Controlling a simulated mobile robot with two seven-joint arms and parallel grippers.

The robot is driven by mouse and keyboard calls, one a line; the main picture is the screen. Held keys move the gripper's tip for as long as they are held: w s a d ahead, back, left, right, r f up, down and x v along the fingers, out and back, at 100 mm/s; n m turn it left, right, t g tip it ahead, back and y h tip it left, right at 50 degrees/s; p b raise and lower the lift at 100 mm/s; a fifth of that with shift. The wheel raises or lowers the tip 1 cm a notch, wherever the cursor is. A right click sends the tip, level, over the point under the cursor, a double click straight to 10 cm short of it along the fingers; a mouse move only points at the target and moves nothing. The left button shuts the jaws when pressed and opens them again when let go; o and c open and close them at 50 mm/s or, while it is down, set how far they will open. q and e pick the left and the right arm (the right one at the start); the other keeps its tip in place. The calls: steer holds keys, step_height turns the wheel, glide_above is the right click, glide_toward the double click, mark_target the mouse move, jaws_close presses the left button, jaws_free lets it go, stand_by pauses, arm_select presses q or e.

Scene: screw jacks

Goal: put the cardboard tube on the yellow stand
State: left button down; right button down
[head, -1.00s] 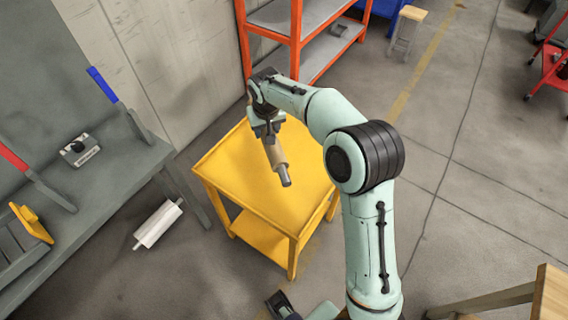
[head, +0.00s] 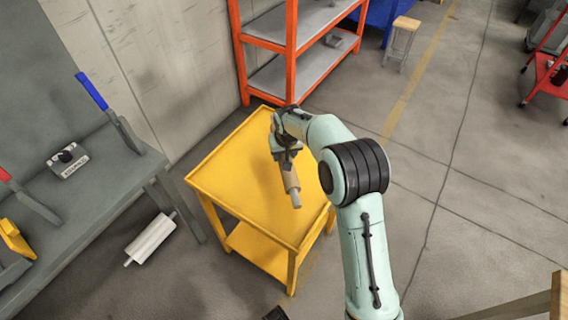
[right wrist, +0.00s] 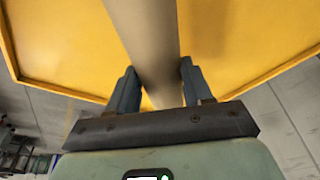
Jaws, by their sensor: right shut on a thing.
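My right gripper (head: 287,160) is shut on the cardboard tube (head: 291,181), a tan tube with a grey end. The tube is tilted, its grey end pointing down toward the front right. In the right wrist view the tube (right wrist: 145,40) runs between the two fingers (right wrist: 155,92). The yellow stand (head: 235,200) is a two-level table; the tube is over the right part of its top. The stand's top (right wrist: 70,45) also fills the background of the right wrist view. The tube appears to be above the top, not resting on it. A dark piece, perhaps my left gripper (head: 275,314), barely shows at the bottom edge.
An orange shelf rack (head: 292,60) stands behind the stand. A grey workbench (head: 110,165) is at the left, with a white roll (head: 152,238) on the floor by it. A wooden table corner (head: 540,305) is at bottom right.

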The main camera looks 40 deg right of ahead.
steer(key=shift+f+b, duration=0.3)
steer(key=shift+f, duration=2)
steer(key=shift+f, duration=0.1)
steer(key=shift+c, duration=2.3)
jaws_free()
steer(key=shift+f, duration=0.1)
steer(key=shift+r, duration=0.25)
steer(key=p+v, duration=0.1)
steer(key=v, duration=1)
steer(key=shift+s+a+r+p, duration=0.15)
steer(key=shift+r+p, duration=0.2)
steer(key=shift+r, duration=0.05)
